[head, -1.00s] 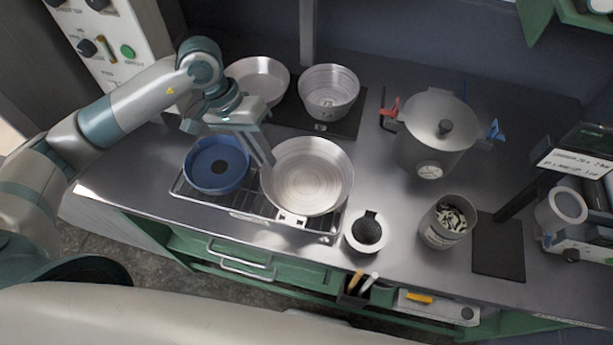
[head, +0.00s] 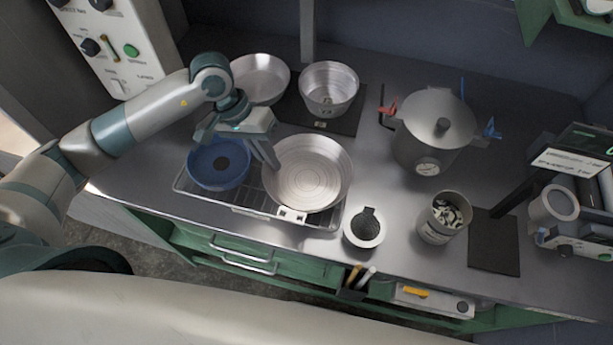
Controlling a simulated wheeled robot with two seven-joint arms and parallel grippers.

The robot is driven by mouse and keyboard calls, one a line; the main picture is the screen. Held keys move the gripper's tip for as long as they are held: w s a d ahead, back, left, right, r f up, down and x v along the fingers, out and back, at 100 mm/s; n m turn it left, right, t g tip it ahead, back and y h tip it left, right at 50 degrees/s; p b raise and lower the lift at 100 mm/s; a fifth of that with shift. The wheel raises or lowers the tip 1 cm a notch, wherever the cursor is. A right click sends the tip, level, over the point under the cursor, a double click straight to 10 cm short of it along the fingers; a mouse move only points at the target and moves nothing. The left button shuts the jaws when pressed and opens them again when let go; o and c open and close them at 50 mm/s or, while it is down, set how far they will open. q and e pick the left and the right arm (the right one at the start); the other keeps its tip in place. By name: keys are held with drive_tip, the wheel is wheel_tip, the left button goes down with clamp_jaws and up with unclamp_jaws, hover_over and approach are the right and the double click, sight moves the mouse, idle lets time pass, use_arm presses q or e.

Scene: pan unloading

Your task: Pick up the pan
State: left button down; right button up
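A wide silver pan (head: 308,178) sits on a wire rack (head: 251,201) near the counter's front edge. A blue round pan (head: 219,176) with a dark centre sits beside it on the left of the rack. My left gripper (head: 238,150) is open and empty, pointing down above these two. One finger is over the blue pan's far side, and the other is by the silver pan's left rim. I cannot tell whether that finger touches the rim. My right gripper is not in view.
A shallow silver pan (head: 260,76) and a deeper pot (head: 329,88) stand behind. A small dark-filled cup (head: 364,229) and a can (head: 443,219) stand at the front right.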

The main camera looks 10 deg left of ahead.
use_arm(q)
drive_tip(key=shift+r, duration=0.1)
drive_tip(key=shift+r+b, duration=0.75)
wheel_tip(320, 180, up, 2)
drive_tip(key=shift+r+b, duration=0.1)
drive_tip(key=shift+b, duration=0.65)
drive_tip(key=s+r+p, duration=0.7)
drive_tip(key=s+p, duration=0.2)
drive_tip(key=s, duration=0.2)
drive_tip(key=shift+s+a, duration=0.25)
drive_tip(key=shift+s, duration=0.1)
